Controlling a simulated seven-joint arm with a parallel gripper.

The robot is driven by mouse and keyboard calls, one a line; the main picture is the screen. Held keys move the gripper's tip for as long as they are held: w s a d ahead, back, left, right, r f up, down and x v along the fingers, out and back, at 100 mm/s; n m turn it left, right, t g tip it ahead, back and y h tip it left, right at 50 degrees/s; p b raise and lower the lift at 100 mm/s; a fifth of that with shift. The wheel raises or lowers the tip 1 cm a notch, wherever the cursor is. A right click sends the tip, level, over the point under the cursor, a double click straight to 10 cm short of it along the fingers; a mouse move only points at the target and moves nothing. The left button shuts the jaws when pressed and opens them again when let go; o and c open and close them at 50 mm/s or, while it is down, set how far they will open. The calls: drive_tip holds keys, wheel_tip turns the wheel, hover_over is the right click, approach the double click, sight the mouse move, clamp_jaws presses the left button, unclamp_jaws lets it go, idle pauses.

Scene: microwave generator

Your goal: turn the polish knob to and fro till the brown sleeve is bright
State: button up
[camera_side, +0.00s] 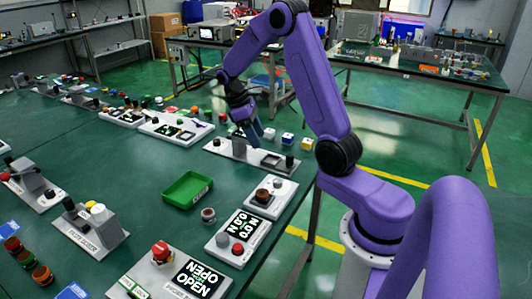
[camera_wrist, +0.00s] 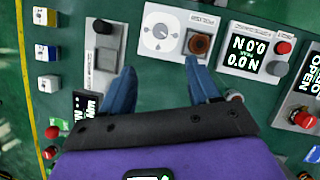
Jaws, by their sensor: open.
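A white panel (camera_wrist: 176,30) carries a round white dial (camera_wrist: 160,31) and, beside it, a dark square with a round brown piece (camera_wrist: 200,45), which looks like the brown sleeve. In the side view the brown piece (camera_side: 262,196) sits on its panel near the table's right edge. The panel's lettering is too small to read, so I cannot tell surely which part is the polish knob. My gripper (camera_wrist: 162,88) is open, with its blue fingers apart and nothing between them. In the side view my gripper (camera_side: 254,137) hangs over a grey station, beyond the panel.
A green tray (camera_side: 187,190) stands left of the brown piece's panel. A display panel (camera_side: 238,237) and a red-button panel (camera_side: 174,272) stand nearer the camera. Small cubes (camera_side: 287,138) lie behind the station. Green table shows between them.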

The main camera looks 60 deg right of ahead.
sight(278, 180)
drive_tip(key=s+f, duration=0.2)
drive_tip(key=f, duration=0.3)
drive_tip(key=s+d+f+n, duration=0.1)
drive_tip(key=s+f, duration=0.1)
drive_tip(key=f, duration=0.3)
drive_tip(key=s+d+f+n, duration=0.1)
drive_tip(key=s+f, duration=0.1)
drive_tip(key=f, duration=0.4)
drive_tip(key=shift+s+d+h, duration=0.15)
drive_tip(key=shift+h, duration=0.25)
drive_tip(key=c, duration=1)
